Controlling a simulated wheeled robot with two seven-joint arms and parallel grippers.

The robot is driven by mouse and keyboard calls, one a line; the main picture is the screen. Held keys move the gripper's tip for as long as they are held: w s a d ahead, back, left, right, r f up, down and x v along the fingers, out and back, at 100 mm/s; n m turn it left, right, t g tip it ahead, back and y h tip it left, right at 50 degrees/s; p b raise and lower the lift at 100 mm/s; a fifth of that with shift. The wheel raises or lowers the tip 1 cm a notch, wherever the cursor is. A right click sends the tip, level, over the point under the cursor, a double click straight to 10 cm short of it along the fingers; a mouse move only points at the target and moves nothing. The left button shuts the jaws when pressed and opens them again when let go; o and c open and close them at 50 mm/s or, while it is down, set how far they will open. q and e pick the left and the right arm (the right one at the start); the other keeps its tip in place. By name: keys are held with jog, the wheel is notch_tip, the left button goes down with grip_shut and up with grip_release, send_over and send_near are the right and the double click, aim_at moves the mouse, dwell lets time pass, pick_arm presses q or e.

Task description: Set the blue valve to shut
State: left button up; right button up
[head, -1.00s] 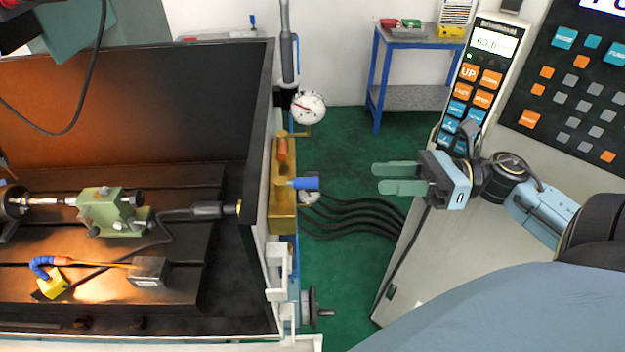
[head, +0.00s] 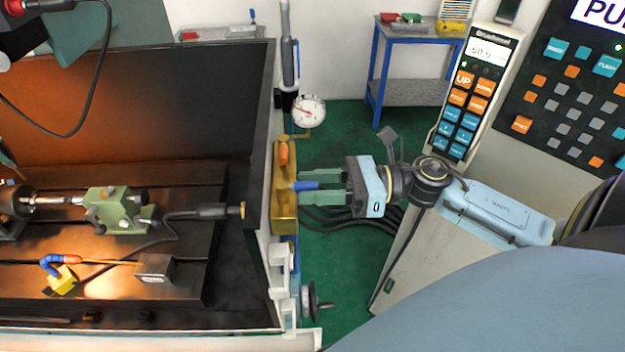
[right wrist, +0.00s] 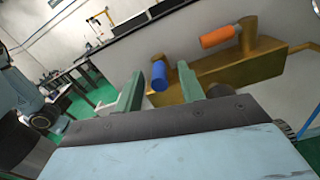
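The blue valve handle (head: 303,185) sticks out to the right from the brass manifold block (head: 284,213) on the machine's right side. It also shows in the right wrist view (right wrist: 160,76). My right gripper (head: 302,186) is open, with its two green fingers on either side of the blue handle. In the right wrist view the handle lies between the fingertips (right wrist: 161,84), with gaps visible, so the fingers are not closed on it. My left gripper is not in view.
A pressure gauge (head: 308,111) stands behind the block. Black hoses (head: 350,220) run below my right gripper to the control cabinet (head: 400,255). A handwheel (head: 310,300) is nearer the front. The green floor beyond the gripper is clear.

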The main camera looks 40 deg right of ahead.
jog(key=shift+w+a, duration=0.1)
jog(key=shift+a, duration=0.15)
jog(key=shift+c, duration=0.5)
grip_shut()
